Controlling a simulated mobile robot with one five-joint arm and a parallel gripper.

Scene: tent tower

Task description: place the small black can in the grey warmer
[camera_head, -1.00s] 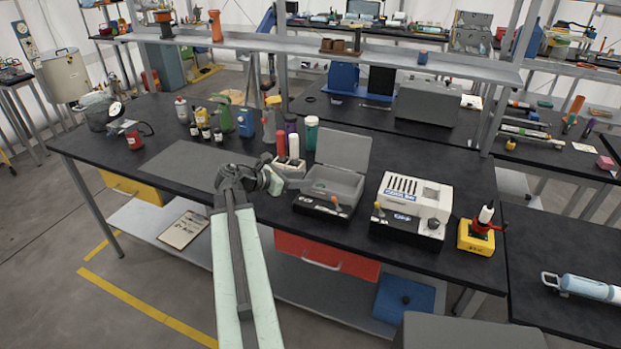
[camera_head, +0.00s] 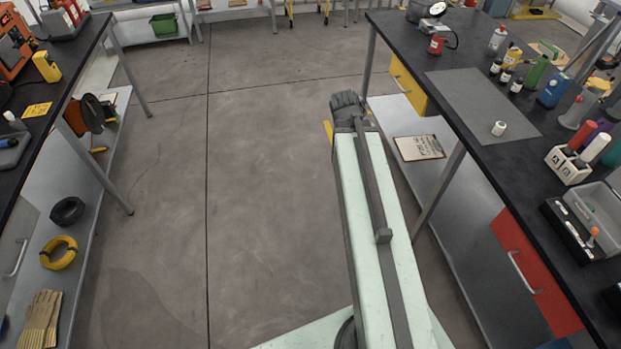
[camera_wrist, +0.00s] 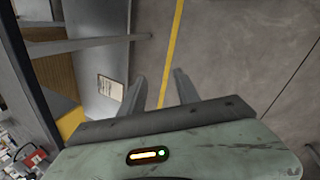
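My gripper (camera_head: 348,110) is over the aisle floor, left of the black bench. In the wrist view its two fingers (camera_wrist: 158,80) are apart, with only floor and a yellow line between them. The grey warmer (camera_head: 604,205) is at the right edge of the head view, partly cut off, on the bench with its box open. Several small dark containers with white labels (camera_head: 506,75) stand behind the grey mat; I cannot tell whether one is the small black can.
The grey mat (camera_head: 460,95) is otherwise clear. A white rack (camera_head: 567,165) with red and white bottles stands left of the warmer. A clipboard (camera_head: 420,147) lies on the bench's lower shelf. Another bench (camera_head: 62,60) is at the left. The aisle floor between is free.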

